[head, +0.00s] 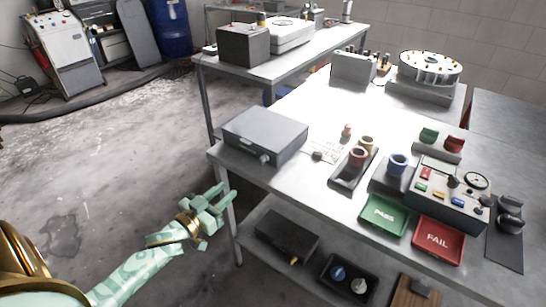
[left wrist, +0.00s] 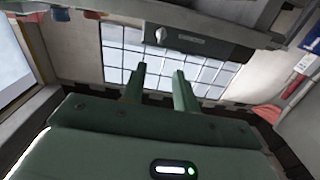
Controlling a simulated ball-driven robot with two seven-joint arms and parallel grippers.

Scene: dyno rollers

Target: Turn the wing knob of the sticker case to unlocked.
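The sticker case appears to be the flat grey box (head: 265,130) at the left corner of the workbench. A small light knob (head: 264,158) is on its front face. In the left wrist view a dark case front (left wrist: 205,42) shows at the top, with a pale wing knob (left wrist: 160,36) beside a small label. My left gripper (head: 221,197) is in front of and below the case, off the bench's corner. Its two fingers stand apart with nothing between them, also in the left wrist view (left wrist: 158,82). It does not touch the knob. My right gripper is not in view.
The steel workbench (head: 310,180) has a lower shelf holding a black box (head: 287,237) and a dark tray (head: 349,282). Green PASS (head: 384,215) and red FAIL (head: 438,240) trays and a control box (head: 449,194) stand to the right. Open floor lies left.

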